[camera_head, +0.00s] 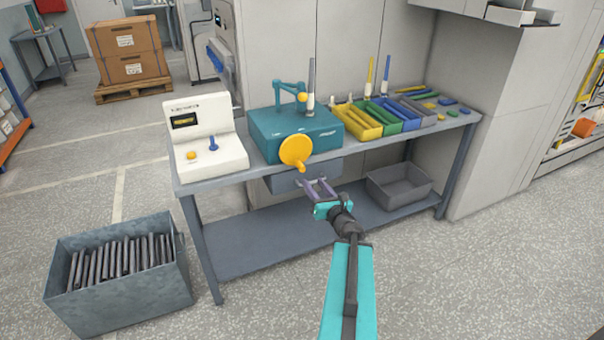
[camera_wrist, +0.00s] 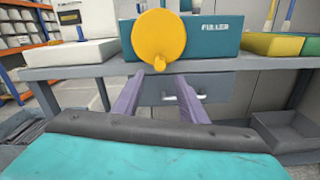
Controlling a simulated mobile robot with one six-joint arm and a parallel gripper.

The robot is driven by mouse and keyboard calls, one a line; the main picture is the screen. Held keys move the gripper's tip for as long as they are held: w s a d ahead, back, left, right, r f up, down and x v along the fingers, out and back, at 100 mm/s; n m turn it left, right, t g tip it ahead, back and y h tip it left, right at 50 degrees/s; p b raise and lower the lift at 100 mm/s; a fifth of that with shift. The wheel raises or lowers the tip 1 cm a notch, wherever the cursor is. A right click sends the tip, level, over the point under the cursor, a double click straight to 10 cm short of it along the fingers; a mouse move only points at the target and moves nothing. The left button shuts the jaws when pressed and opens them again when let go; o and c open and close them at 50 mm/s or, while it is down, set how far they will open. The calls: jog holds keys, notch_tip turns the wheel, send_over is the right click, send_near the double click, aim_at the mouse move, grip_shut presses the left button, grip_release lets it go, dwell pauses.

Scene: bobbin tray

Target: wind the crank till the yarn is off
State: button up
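A teal winder box (camera_head: 268,138) stands on the grey bench. It shows in the wrist view (camera_wrist: 212,38) with the word "FULLER" on its front. A yellow round crank disc (camera_head: 295,150) with a small knob (camera_head: 301,168) at its lower edge is on the front. In the wrist view the disc (camera_wrist: 159,34) has its knob (camera_wrist: 159,64) at the bottom. A bobbin (camera_head: 311,85) with a pale lower part stands on top by a teal guide arm (camera_head: 290,87). I cannot tell how much yarn is on it. My gripper (camera_head: 318,183) is open and empty, below and in front of the knob, apart from it.
A white machine (camera_head: 205,140) with a small screen stands left on the bench. Coloured trays (camera_head: 385,118) stand right of the winder. A drawer (camera_wrist: 187,90) is under the benchtop. A grey bin (camera_head: 399,186) sits on the lower shelf. A crate of dark rods (camera_head: 120,300) stands on the floor.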

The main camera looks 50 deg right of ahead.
aim_at(304, 171)
jog(key=b+x, duration=0.1)
jog(key=x, duration=0.3)
jog(key=shift+w, duration=0.15)
jog(key=shift+p+x, duration=0.45)
jog(key=shift+x, duration=3.15)
jog(key=shift+r, duration=0.1)
jog(key=shift+c, duration=0.3)
grip_shut()
